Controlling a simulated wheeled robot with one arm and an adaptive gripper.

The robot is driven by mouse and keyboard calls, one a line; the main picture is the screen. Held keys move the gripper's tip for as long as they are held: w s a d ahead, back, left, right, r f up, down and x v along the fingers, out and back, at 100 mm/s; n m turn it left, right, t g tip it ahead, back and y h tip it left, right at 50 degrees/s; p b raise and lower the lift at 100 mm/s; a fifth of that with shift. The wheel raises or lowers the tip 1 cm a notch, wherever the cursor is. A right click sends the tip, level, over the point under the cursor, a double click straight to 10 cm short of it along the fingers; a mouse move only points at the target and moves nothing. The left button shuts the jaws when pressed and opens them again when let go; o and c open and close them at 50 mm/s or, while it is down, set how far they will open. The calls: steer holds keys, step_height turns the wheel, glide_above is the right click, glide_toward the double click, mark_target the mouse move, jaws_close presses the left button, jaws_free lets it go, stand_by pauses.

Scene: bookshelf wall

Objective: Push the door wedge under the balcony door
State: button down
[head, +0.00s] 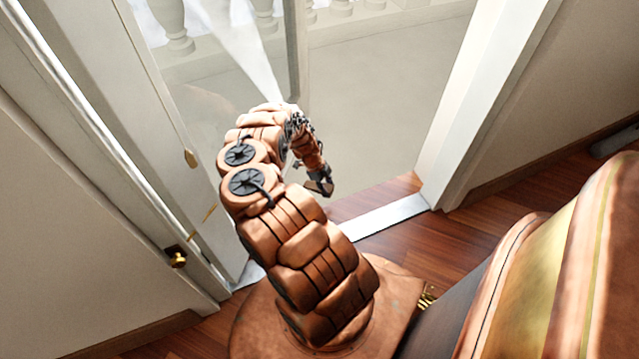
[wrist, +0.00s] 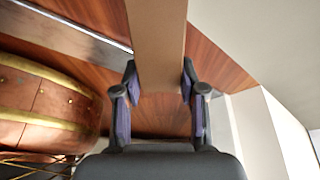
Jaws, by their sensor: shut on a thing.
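My gripper (head: 320,183) hangs over the doorway near the threshold in the head view. In the wrist view its two dark fingers (wrist: 158,105) are shut on a tan, wood-coloured block, the door wedge (wrist: 158,55), which extends forward beyond the fingertips and out of the top of the picture. The balcony door (head: 297,60) appears as a glass leaf with a grey edge, standing open outward on the left, beyond my arm. The lower edge of the door is partly hidden by my arm, so contact with the wedge cannot be told.
A pale metal threshold (head: 385,216) crosses the doorway, with wooden floor (head: 480,225) on the near side. The white right jamb (head: 480,120) and the left frame with a brass knob (head: 177,259) bound the opening. Balcony tiles (head: 400,110) beyond are clear.

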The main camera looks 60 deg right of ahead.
mark_target(312, 187)
steer(key=shift+w+a+f+b, duration=0.2)
steer(key=shift+w+f+b, duration=0.4)
steer(key=shift+f+b, duration=0.65)
steer(key=shift+w+a+f+b, duration=0.2)
steer(key=shift+w+f+b, duration=0.45)
steer(key=shift+f+b, duration=0.5)
steer(key=shift+w+a+f+b, duration=0.2)
steer(key=shift+w+f+b, duration=0.4)
steer(key=shift+f+b, duration=0.65)
steer(key=shift+w+a+f+b, duration=0.15)
steer(key=shift+w+f+b, duration=0.25)
steer(key=shift+w+f, duration=0.15)
steer(key=shift+w+a+f+b, duration=0.15)
steer(key=shift+w+f+b, duration=0.2)
steer(key=shift+w+f, duration=0.15)
steer(key=c, duration=0.6)
jaws_free()
step_height(312, 187, up, 8)
steer(key=shift+r, duration=1)
